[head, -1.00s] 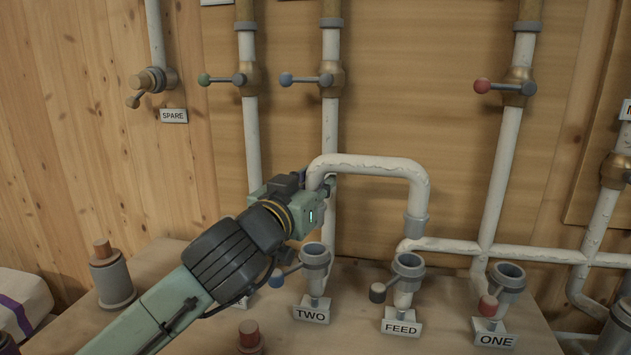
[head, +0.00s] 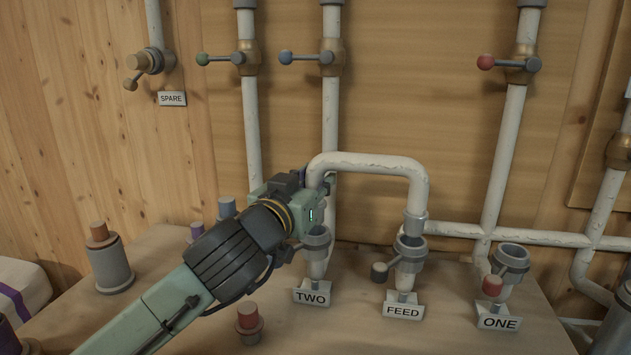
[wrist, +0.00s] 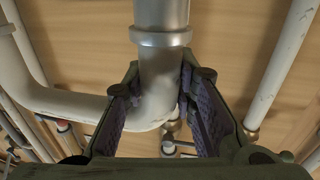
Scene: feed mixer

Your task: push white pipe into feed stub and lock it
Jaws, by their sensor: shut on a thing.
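The white U-shaped pipe (head: 370,162) hangs upside down above the stubs. My gripper (head: 326,184) is shut on its left bend; in the wrist view the fingers (wrist: 160,92) stand on both sides of the pipe (wrist: 75,102). The pipe's right leg ends in a grey collar (head: 414,222) at the mouth of the feed stub (head: 409,252). I cannot tell whether the end is inside the stub. The feed stub's lever with a dark grey knob (head: 380,271) points left. The pipe's left leg is mostly hidden by my gripper, over the stub marked TWO (head: 317,240).
Stub ONE (head: 510,262) with a red knob (head: 492,286) stands right of the feed stub. Fixed pipes with valve levers run up the wall behind.

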